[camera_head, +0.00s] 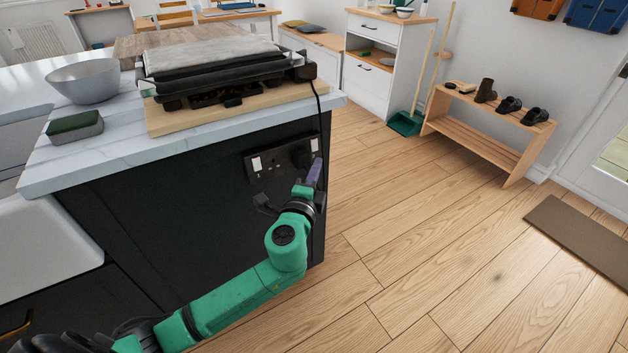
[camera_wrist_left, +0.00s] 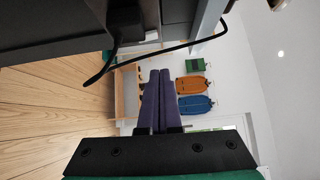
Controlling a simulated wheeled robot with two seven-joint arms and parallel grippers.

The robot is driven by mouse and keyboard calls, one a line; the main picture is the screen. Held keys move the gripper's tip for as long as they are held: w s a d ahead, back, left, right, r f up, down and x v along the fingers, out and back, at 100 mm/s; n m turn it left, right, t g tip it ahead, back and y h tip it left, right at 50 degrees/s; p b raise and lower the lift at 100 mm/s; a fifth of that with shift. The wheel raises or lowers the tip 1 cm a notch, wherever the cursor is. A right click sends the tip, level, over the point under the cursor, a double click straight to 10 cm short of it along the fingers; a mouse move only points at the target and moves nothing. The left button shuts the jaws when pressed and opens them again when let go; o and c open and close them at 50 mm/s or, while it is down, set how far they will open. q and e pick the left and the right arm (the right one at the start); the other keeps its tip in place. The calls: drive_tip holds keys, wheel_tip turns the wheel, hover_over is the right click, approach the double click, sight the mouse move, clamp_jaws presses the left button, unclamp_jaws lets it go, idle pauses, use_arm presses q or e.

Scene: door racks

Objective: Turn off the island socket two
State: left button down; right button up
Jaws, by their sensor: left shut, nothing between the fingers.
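A dark double socket (camera_head: 270,162) is set in the island's black end panel, with a white switch at each end. A black plug (camera_head: 300,157) sits in its right outlet, and the plug also shows in the left wrist view (camera_wrist_left: 125,24). A white switch (camera_wrist_left: 151,35) shows beside it there. My left gripper (camera_head: 317,162) has its purple fingers together and empty. In the head view its tips overlap the area just below the right-hand switch (camera_head: 314,145); I cannot tell whether they touch. In the wrist view the fingers (camera_wrist_left: 158,74) point past the panel. My right gripper is out of view.
A black cord (camera_head: 318,100) runs from the plug up to the grill (camera_head: 215,65) on the white island worktop (camera_head: 120,150). A bowl (camera_head: 84,80) and sponge (camera_head: 74,126) stand left. The wooden floor right of the island is clear up to the shoe rack (camera_head: 480,135).

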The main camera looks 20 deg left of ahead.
use_arm(q)
drive_tip(key=s, duration=0.4)
drive_tip(key=shift+s+d+r, duration=0.2)
drive_tip(key=shift+d+r, duration=0.1)
drive_tip(key=shift+d, duration=0.05)
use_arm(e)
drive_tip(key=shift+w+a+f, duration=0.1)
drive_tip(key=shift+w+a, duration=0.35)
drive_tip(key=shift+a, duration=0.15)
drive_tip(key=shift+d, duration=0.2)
